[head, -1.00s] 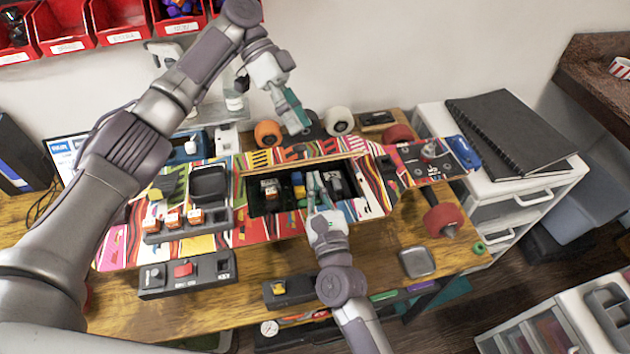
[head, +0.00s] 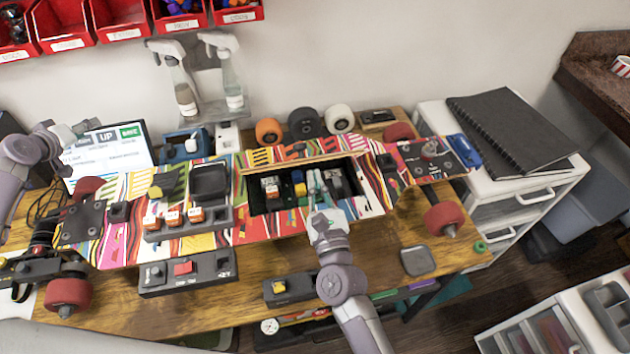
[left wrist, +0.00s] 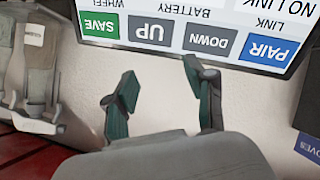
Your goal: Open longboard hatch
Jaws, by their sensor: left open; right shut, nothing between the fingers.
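The longboard (head: 120,230) lies on the workbench with a multicoloured striped deck. Its hatch compartment (head: 258,202) is uncovered, a dark rectangular opening with small coloured parts inside. A striped panel with a wood-coloured edge, which looks like the hatch lid (head: 290,153), stands raised along the far side. My right gripper (head: 318,190) is shut and empty, with its fingertips at the opening; I cannot tell whether they touch anything. My left gripper (head: 86,130) is at the far left by the screen, away from the hatch. In the left wrist view its fingers (left wrist: 160,95) are open and empty.
A screen (head: 110,155) with buttons stands behind the board; it appears upside down in the left wrist view (left wrist: 210,20). Spray bottles (head: 232,85) and loose wheels (head: 268,131) stand at the back. A black control box (head: 188,273) lies in front of the board.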

